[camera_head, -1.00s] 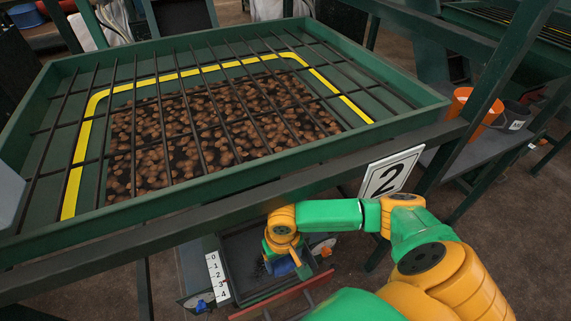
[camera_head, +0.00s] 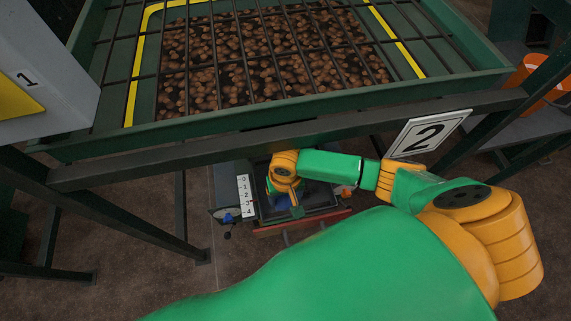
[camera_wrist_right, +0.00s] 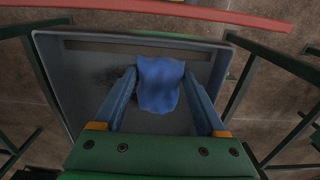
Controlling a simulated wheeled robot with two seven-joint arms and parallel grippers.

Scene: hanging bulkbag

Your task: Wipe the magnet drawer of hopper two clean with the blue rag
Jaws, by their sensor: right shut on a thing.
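The magnet drawer is a grey tray with a red front bar (camera_head: 300,223), pulled out below the hopper marked 2. My right gripper (camera_head: 287,198) reaches down into the drawer. In the wrist view, the right gripper (camera_wrist_right: 161,76) has the blue rag (camera_wrist_right: 158,85) between its fingers, over the drawer floor. I cannot tell whether the rag touches the floor. My left gripper is out of view.
The hopper (camera_head: 300,108) with its grate and brown lumps stands above the drawer. Its front beam and the number 2 sign (camera_head: 429,135) are close to my right arm. A white 0–4 scale (camera_head: 245,196) stands left of the drawer. An orange bucket (camera_head: 528,72) stands at right.

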